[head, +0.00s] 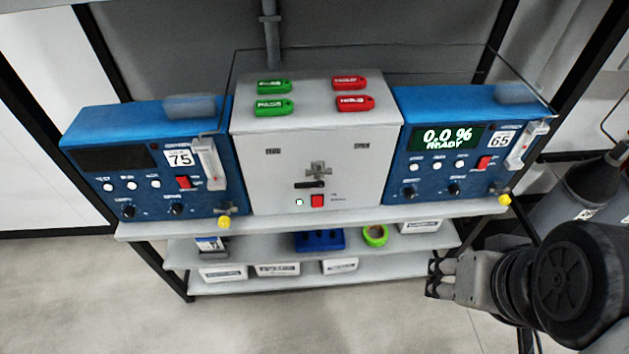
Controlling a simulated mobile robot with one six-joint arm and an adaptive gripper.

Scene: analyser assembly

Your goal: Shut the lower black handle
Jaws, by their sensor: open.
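A small black handle (309,185) lies roughly level on the front of the light grey box in the middle of the shelf. It sits just below a grey cross-shaped fitting (318,170). Whether a second black handle is there I cannot tell. My gripper (433,278) is at the lower right, open and empty, its fingers pointing left. It is in front of the shelf unit, well apart from the handle, lower and to its right.
Blue analysers stand left (150,160) and right (465,150) of the grey box; the right one reads 0.0 % READY. Green tags (274,107) and red tags (355,104) lie on the box. Lower shelves hold white boxes (277,269) and a green tape roll (375,235). Grey cylinders stand at right.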

